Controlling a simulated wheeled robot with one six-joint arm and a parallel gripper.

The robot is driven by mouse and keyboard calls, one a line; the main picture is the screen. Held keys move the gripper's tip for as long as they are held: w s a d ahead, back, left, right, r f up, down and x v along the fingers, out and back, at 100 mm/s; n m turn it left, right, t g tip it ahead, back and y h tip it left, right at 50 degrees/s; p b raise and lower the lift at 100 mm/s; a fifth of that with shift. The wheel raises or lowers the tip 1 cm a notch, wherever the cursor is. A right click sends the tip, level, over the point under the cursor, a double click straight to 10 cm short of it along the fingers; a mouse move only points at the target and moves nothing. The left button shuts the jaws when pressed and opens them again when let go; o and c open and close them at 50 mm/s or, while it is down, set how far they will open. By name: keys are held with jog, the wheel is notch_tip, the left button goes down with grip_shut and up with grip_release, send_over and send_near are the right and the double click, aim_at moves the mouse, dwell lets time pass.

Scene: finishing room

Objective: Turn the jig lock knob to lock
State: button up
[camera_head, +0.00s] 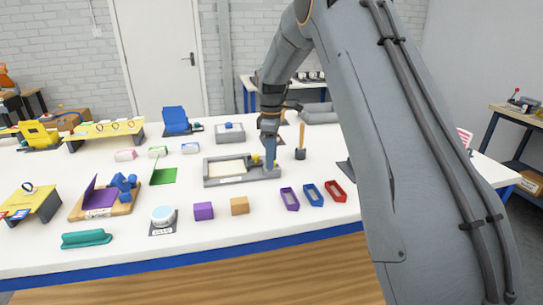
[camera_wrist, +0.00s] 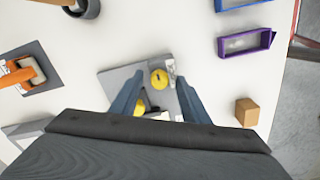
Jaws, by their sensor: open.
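The jig is a grey tray-like fixture (camera_head: 213,182) with a pale inset, in the middle of the white table. A round yellow knob with a dark mark (camera_wrist: 159,78) sits on the jig's grey plate (camera_wrist: 115,78) in the wrist view. A second yellow part (camera_wrist: 140,108) shows partly behind my left finger. In the head view, yellow (camera_head: 256,160) shows at the jig's right end, beside my gripper (camera_head: 270,163). My gripper is open, pointing down over that end. In the wrist view its fingertips (camera_wrist: 158,82) appear on either side of the round knob; contact cannot be told.
Purple (camera_head: 290,200), blue (camera_head: 313,195) and red (camera_head: 336,191) trays lie right of the jig. A wooden-handled tool (camera_head: 301,141) stands close by on the right. A grey box (camera_head: 230,133) is behind.

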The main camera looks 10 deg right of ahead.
jog(key=shift+c, duration=0.5)
jog(key=c, duration=1)
jog(key=shift+o, duration=0.2)
jog(key=shift+m, duration=0.4)
jog(key=m, duration=0.3)
jog(key=shift+m, duration=0.3)
jog(key=m, duration=0.9)
jog(key=shift+w, duration=0.1)
jog(key=shift+r+m, duration=0.1)
jog(key=shift+m, duration=2.2)
